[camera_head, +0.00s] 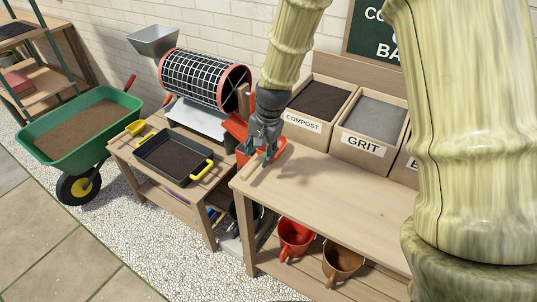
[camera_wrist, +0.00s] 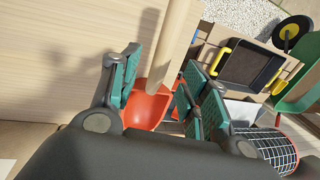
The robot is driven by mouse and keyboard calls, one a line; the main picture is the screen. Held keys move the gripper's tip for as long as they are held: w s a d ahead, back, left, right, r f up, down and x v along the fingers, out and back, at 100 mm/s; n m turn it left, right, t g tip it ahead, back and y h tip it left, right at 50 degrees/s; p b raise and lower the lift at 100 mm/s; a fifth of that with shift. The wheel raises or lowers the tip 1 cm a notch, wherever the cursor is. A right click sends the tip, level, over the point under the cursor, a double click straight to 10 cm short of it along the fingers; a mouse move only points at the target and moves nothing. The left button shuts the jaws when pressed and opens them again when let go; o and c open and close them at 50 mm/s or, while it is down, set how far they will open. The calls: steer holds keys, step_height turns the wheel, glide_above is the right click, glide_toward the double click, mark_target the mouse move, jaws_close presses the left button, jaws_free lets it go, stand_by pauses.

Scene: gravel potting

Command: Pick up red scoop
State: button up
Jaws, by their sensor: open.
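The red scoop (camera_head: 239,130) is at the back left corner of the wooden bench, partly hidden behind my gripper (camera_head: 264,152). My gripper points down over that corner with its fingers apart and nothing seen held. In the wrist view, the red bowl of the scoop (camera_wrist: 149,108) shows between and beyond the open green-padded fingers of my gripper (camera_wrist: 163,65). Contact with the scoop cannot be made out.
Compost (camera_head: 320,101) and grit (camera_head: 374,117) bins stand behind the bench (camera_head: 335,205). A mesh drum (camera_head: 205,79) and black tray (camera_head: 173,160) are to the left. The bench top's middle is clear.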

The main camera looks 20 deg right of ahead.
mark_target(258, 160)
steer(key=shift+w+a+f+p, duration=0.1)
steer(key=shift+w+f+p, duration=0.05)
steer(key=shift+f, duration=0.7)
steer(key=shift+w+a+f+p, duration=0.1)
steer(key=shift+w+f, duration=0.05)
steer(key=shift+f, duration=0.7)
steer(key=shift+w+a+f+p, duration=0.1)
steer(key=shift+w+f+p, duration=0.05)
steer(key=shift+f, duration=0.7)
steer(key=shift+c, duration=0.5)
jaws_close()
